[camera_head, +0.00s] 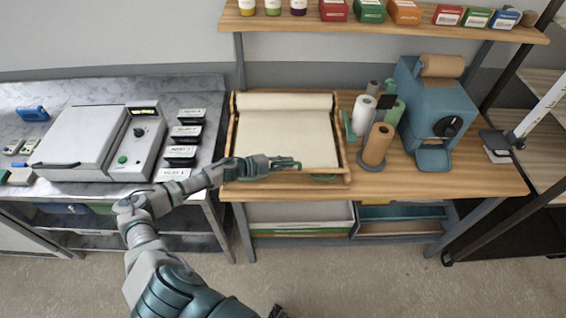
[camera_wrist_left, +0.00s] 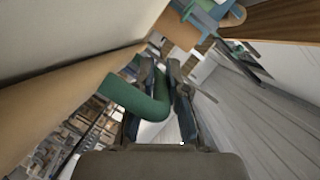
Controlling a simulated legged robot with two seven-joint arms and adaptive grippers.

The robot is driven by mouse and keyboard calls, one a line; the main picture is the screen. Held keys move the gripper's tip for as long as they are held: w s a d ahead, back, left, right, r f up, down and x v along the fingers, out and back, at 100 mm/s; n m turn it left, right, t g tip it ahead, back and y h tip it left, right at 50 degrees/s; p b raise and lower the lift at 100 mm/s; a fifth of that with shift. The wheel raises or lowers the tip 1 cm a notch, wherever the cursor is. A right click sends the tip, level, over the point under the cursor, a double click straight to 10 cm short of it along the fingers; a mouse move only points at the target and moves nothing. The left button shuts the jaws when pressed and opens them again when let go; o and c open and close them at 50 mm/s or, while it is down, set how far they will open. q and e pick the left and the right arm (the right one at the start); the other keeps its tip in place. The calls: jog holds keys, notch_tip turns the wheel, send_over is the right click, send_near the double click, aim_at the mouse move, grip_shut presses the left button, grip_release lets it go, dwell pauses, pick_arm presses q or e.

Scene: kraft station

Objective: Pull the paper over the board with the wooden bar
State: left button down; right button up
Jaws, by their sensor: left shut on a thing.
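The wooden-framed board (camera_head: 342,140) lies on the wooden table, with a paper roll (camera_head: 285,101) across its back. Cream paper (camera_head: 275,132) spreads from the roll toward the front. The fingers hide part of the handle.
Paper rolls (camera_head: 377,144) and a blue dispenser (camera_head: 431,105) stand to the right. A white machine (camera_head: 85,138) and labelled black holders (camera_head: 181,153) are on the marble counter at left. A shelf (camera_head: 400,29) with boxes hangs above. The table's front right is clear.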

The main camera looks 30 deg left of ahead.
pick_arm(q)
jog(key=shift+d+r, duration=0.3)
jog(key=c, duration=1.4)
grip_release()
jog(key=shift+o, duration=1.1)
jog(key=shift+w+d, duration=0.1)
jog(key=shift+d, duration=0.4)
jog(key=v, duration=1.2)
jog(key=shift+a, duration=0.2)
jog(key=shift+w+d+f, duration=0.1)
